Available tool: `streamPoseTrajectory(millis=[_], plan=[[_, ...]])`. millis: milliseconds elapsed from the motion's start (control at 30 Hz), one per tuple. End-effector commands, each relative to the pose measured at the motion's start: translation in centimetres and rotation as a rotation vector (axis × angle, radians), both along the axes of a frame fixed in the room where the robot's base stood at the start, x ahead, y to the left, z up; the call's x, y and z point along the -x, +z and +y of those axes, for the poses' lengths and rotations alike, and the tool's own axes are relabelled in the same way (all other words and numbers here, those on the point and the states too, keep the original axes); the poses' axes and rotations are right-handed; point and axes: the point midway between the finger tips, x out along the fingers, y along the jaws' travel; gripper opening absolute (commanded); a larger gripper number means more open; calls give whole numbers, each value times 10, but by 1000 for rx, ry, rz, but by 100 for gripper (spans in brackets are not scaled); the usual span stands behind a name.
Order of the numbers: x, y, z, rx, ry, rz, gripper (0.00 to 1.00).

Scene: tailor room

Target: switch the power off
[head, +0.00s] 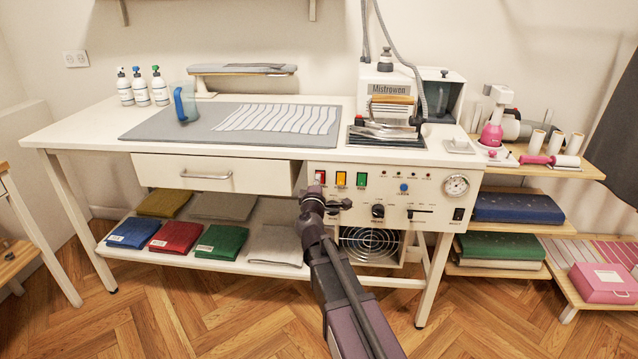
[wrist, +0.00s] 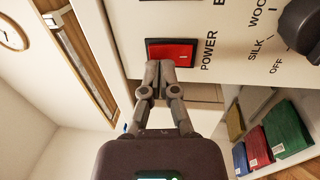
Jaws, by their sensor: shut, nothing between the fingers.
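The red power switch (head: 320,176) is the leftmost of three coloured rocker switches on the white control panel (head: 420,185) under the table top. In the wrist view the red switch (wrist: 172,52) sits in a black frame beside the word POWER. The view is turned on its side. My gripper (head: 313,190) is shut and empty, with its fingertips just in front of the switch's lower part in the head view. In the wrist view the fingertips (wrist: 160,65) overlap the edge of the switch frame. I cannot tell whether they touch it.
Yellow (head: 341,179) and green (head: 361,180) switches are close to the right. A black dial (head: 378,211) and a slider (head: 420,211) lie lower right. A drawer (head: 215,174) is left of the panel. Folded cloths (head: 220,243) lie on the shelf below.

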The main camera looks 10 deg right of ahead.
Motion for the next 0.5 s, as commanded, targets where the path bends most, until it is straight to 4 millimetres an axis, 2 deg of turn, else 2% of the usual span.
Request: streamPoseTrajectory(millis=[500], plan=[[-3, 1, -11, 0, -11, 0, 0]])
